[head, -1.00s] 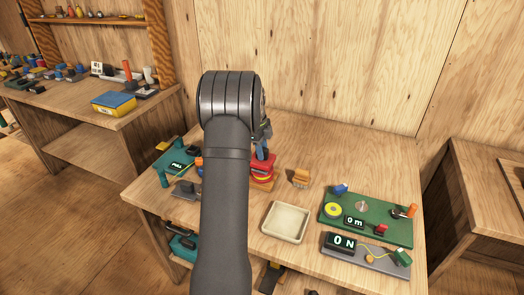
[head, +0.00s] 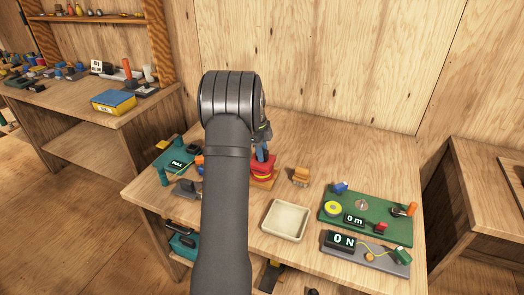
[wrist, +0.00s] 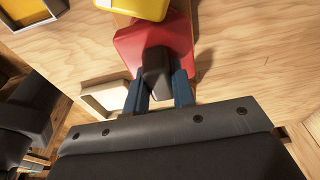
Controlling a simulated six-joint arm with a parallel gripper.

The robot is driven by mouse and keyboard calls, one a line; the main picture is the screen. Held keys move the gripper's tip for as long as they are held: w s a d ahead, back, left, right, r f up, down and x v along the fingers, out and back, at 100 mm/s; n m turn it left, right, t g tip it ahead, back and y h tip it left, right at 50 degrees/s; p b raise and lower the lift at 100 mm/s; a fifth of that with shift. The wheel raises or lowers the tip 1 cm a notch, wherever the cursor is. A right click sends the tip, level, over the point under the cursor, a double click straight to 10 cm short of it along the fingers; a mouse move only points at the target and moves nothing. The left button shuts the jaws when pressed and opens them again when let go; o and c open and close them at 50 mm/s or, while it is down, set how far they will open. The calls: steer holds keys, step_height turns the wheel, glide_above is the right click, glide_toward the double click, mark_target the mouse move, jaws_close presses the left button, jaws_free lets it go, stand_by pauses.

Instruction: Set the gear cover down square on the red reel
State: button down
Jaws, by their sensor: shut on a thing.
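My gripper (head: 261,153) is over the red stack at the table's back left. In the wrist view my blue fingers (wrist: 159,82) are shut on the dark knob of the red gear cover (wrist: 124,48). In the head view the cover (head: 264,164) shows as the upper red piece, just above or touching a yellow and red part that looks like the red reel (head: 262,179). A yellow part (wrist: 135,8) shows past the cover in the wrist view. My arm hides the left of the stack, and I cannot tell whether the cover is seated.
A cream tray (head: 286,221) stands in front of the stack, and a small orange-brown block (head: 301,175) is to its right. A green board (head: 340,212) with several parts is farther right. A teal stand (head: 172,168) is at left. The table's back right is clear.

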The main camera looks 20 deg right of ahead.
steer(key=shift+f, duration=0.6)
steer(key=c, duration=1.1)
jaws_free()
steer(key=r, duration=0.5)
steer(key=w+a+r, duration=0.1)
steer(key=r, duration=0.5)
steer(key=w+a+r, duration=0.1)
steer(key=r, duration=0.5)
steer(key=shift+r, duration=0.1)
steer(key=f, duration=0.5)
steer(key=s+d+f, duration=0.1)
steer(key=f, duration=0.5)
steer(key=s+d+f, duration=0.1)
steer(key=f, duration=0.5)
steer(key=shift+f, duration=0.15)
